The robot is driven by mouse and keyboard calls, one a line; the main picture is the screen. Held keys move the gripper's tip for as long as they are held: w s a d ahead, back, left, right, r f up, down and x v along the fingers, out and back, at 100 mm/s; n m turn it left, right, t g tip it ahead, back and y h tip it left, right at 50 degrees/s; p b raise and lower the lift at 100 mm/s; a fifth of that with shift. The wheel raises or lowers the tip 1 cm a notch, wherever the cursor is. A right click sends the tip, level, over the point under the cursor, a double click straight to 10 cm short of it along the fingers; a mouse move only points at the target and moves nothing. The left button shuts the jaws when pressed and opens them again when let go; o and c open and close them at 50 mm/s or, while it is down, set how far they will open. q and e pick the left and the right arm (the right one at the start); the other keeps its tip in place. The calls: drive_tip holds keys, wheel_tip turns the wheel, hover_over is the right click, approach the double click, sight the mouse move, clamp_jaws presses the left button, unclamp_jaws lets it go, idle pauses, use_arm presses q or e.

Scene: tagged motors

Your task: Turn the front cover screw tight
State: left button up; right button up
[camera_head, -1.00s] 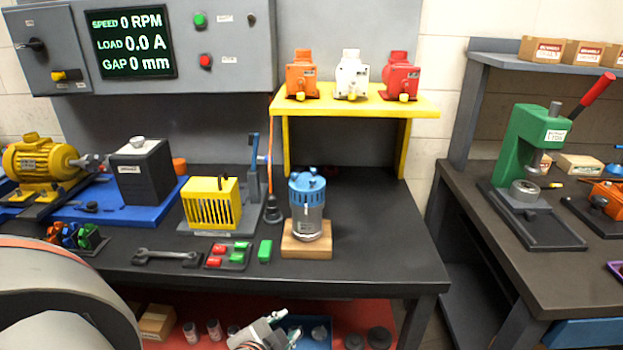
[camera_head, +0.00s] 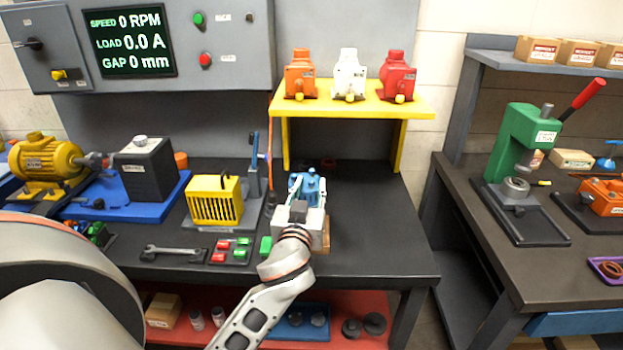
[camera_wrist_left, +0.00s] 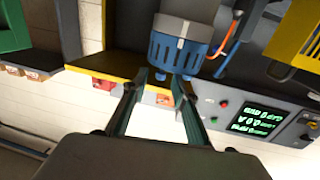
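The motor with the blue ribbed cover (camera_head: 308,180) stands at the middle of the bench on a wooden block (camera_head: 325,245). My left gripper (camera_head: 308,192) is in front of it and hides most of its grey body. In the left wrist view the blue cover (camera_wrist_left: 175,55) appears upside down, with small blue knobs (camera_wrist_left: 161,75) on its end. My left gripper's two fingers (camera_wrist_left: 161,82) are apart there, with their tips close to the cover's end. I cannot tell whether they touch a knob, nor which knob is the front cover screw. My right gripper is out of view.
A yellow shelf (camera_head: 350,102) with orange, white and red motors stands behind. A yellow cage guard (camera_head: 215,203) is to the left. A wrench (camera_head: 172,251) and a tray of red and green pieces (camera_head: 231,256) lie at the front. Bench space right of the motor is clear.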

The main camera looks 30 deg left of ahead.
sight(311, 181)
use_arm(q)
drive_tip(key=shift+x, duration=1.45)
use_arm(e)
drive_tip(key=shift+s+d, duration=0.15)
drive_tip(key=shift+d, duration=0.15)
use_arm(q)
clamp_jaws()
